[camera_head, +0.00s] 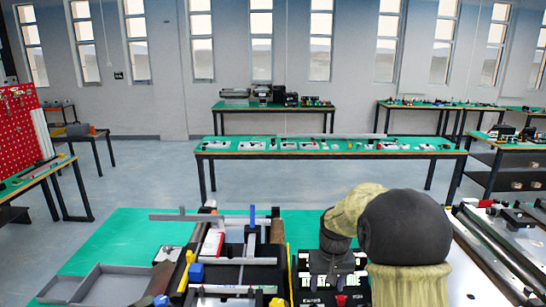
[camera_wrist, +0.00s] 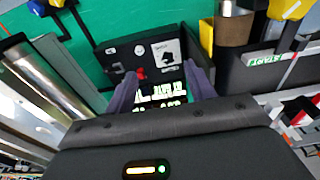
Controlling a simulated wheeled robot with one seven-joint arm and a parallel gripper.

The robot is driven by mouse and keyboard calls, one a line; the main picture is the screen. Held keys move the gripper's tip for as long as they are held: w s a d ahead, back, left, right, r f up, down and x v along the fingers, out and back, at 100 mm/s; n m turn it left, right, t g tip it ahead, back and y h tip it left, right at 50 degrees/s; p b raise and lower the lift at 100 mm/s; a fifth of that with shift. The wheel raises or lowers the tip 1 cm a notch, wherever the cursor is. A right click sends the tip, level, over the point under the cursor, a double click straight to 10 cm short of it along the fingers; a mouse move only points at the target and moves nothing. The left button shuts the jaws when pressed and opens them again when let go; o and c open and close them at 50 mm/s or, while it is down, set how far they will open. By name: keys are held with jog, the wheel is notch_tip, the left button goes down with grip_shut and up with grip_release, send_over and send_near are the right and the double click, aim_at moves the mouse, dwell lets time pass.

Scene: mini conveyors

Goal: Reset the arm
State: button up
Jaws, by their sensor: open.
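My gripper (camera_wrist: 162,80) is open in the wrist view, with two dark fingers apart and nothing held between them. It points down over a black control box (camera_wrist: 115,55) with a red switch and white markings. The same box (camera_head: 312,290) shows at the bottom of the head view, partly covered by my arm. My arm (camera_head: 408,225), black and tan, is bent and reaches down at the lower right of centre. My fingertips are hard to make out in the head view. Contact between fingers and box cannot be told.
The mini conveyor assembly (camera_head: 235,262) stands left of my arm on a green table (camera_head: 125,235). A grey tray (camera_head: 105,285) lies at the lower left. Metal rollers (camera_head: 490,250) stand close on the right. Further green-topped tables (camera_head: 330,146) stand beyond open floor (camera_head: 290,190).

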jog(key=s+t, duration=0.1)
jog(key=s, duration=2)
jog(key=shift+d+t, duration=0.25)
jog(key=shift+t, duration=0.05)
